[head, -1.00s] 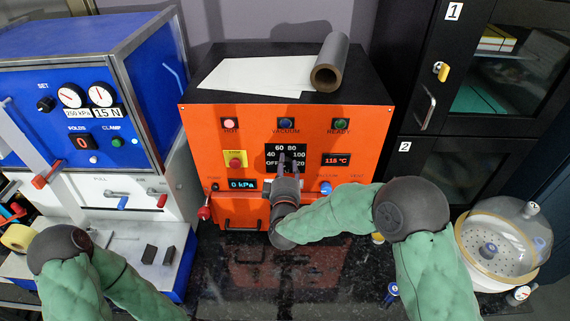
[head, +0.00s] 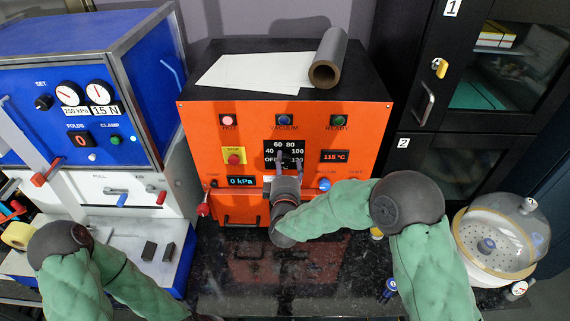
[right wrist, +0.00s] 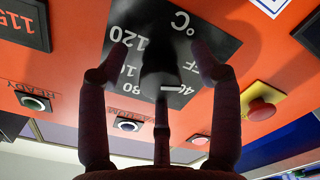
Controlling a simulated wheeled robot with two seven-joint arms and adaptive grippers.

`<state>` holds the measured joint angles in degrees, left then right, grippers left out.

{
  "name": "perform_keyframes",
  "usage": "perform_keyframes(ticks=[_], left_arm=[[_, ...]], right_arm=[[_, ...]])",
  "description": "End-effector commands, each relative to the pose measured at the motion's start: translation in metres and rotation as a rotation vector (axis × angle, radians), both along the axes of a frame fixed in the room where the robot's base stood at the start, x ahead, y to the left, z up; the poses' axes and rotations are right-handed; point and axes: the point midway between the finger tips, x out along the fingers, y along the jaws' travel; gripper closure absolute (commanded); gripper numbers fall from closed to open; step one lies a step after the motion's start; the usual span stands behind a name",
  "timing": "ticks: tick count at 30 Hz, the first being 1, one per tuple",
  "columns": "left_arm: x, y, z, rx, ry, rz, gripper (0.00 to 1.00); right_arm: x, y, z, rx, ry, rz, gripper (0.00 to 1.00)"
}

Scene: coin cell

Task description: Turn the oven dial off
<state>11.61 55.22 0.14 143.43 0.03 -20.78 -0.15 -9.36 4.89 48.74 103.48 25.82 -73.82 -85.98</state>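The orange oven (head: 340,180) stands at the centre in the head view. Its dial (right wrist: 160,62) is a dark knob with a white pointer line on a black scale plate marked OFF, 40 to 120. In the right wrist view, where the plate appears upside down, the line lies close to the 40 mark. My right gripper (head: 287,166) is in front of the dial. In the right wrist view its fingers (right wrist: 160,62) are spread on both sides of the knob, with visible gaps. My left arm is at the lower left, and its gripper is out of view.
The oven display (head: 335,156) reads 115 °C and the HOT lamp (head: 229,121) glows. A yellow-backed red stop button (head: 234,156) is left of the dial. A blue machine (head: 130,60) stands left, black cabinets (head: 420,80) right, and a glass-domed vessel (head: 500,235) lower right.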

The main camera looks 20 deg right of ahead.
Motion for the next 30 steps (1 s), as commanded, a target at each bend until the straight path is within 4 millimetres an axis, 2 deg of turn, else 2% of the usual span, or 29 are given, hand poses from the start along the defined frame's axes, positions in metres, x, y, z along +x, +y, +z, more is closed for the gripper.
perform_keyframes(ticks=[7,11,14,24,30], left_arm=[[0.000,0.000,0.000,0.000,0.000,0.000,1.00],[0.000,0.000,0.000,0.000,0.000,0.000,1.00],[0.000,0.000,0.000,0.000,0.000,0.000,1.00],[0.000,0.000,0.000,0.000,0.000,0.000,1.00],[0.000,0.000,0.000,0.000,0.000,0.000,1.00]], right_arm=[[0.001,0.001,0.005,0.000,-0.011,0.000,0.36],[-0.006,0.003,0.006,0.001,-0.013,0.002,0.36],[-0.019,0.007,0.007,-0.001,-0.013,0.003,0.36],[-0.083,0.025,0.006,0.000,-0.010,0.004,0.36],[-0.107,0.032,0.005,0.000,-0.009,0.002,0.36]])
